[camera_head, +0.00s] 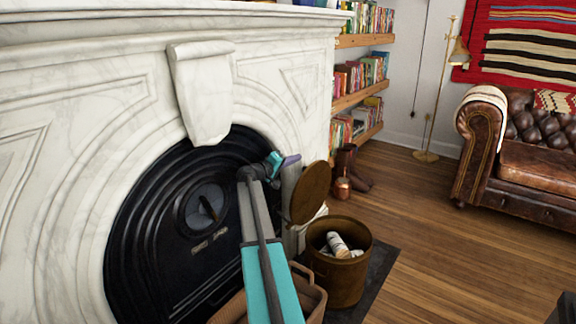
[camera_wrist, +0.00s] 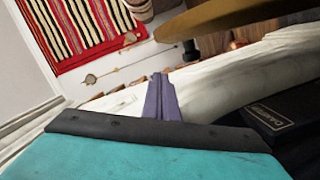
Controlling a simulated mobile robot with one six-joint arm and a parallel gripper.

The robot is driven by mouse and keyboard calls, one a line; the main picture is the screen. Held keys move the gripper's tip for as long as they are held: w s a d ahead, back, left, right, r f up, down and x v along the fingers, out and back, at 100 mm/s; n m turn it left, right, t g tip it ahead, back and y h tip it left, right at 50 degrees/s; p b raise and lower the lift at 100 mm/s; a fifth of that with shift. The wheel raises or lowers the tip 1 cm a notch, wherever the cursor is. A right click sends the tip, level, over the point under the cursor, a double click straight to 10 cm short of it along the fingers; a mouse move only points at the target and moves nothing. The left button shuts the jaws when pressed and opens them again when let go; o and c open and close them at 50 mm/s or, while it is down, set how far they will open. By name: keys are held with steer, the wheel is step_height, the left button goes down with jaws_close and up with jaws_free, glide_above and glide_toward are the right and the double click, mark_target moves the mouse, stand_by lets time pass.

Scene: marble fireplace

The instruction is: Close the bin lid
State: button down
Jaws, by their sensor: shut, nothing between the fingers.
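The round brown bin (camera_head: 333,285) stands open on the floor beside the fireplace, with white rolled items inside. Its round lid (camera_head: 311,193) stands raised, nearly upright, at the bin's fireplace side. In the wrist view the lid (camera_wrist: 235,18) shows as a gold-brown disc edge at the upper right, with a dark stub (camera_wrist: 190,51) below it. My gripper (camera_head: 290,160), with purple fingers, is just left of the lid's upper edge, on the fireplace side. Its fingers (camera_wrist: 160,98) are shut and empty in the wrist view. I cannot tell whether they touch the lid.
The marble fireplace (camera_head: 85,120) with its black insert (camera_head: 165,240) stands close at left. A basket (camera_head: 310,292) is beside the bin. Copper vessels (camera_head: 343,188) and boots stand behind. A leather sofa (camera_head: 530,160) is at right. Open wood floor (camera_head: 435,220) lies between.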

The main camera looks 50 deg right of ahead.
steer(key=shift+s+d+f+b, duration=0.25)
steer(key=shift+s+d+f, duration=0.1)
steer(key=shift+s, duration=0.3)
steer(key=shift+s+d+f+b, duration=0.25)
steer(key=shift+s+f+b, duration=0.05)
steer(key=shift+s, duration=0.3)
steer(key=shift+s+d+f+b, duration=0.25)
steer(key=shift+s+d+f, duration=0.1)
steer(key=shift+s, duration=0.3)
